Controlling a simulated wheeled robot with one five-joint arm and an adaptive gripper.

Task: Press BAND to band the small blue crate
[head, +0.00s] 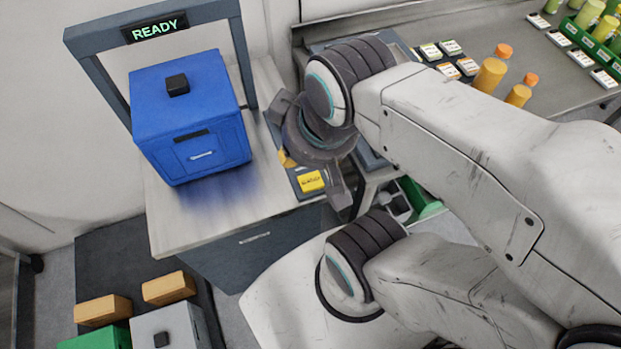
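A blue crate (190,120) with a lid and a small black block on top stands on a grey bench. It is under a dark grey arch (85,48) whose display reads READY in green. A yellow button (311,181) with small dark lettering, too small to read surely, sits on a dark panel (301,196) at the bench's right edge. My gripper (318,172) is pointed down above this panel, close to the yellow button. It partly hides the panel and another yellow-orange patch. Whether it touches anything, or how far its fingers are apart, I cannot tell.
A grey counter at upper right holds orange-capped bottles (490,74), small labelled cards (450,47) and a green crate of bottles (590,42). On the floor at lower left are a grey crate (185,322), a green crate (95,339) and tan boxes (168,288).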

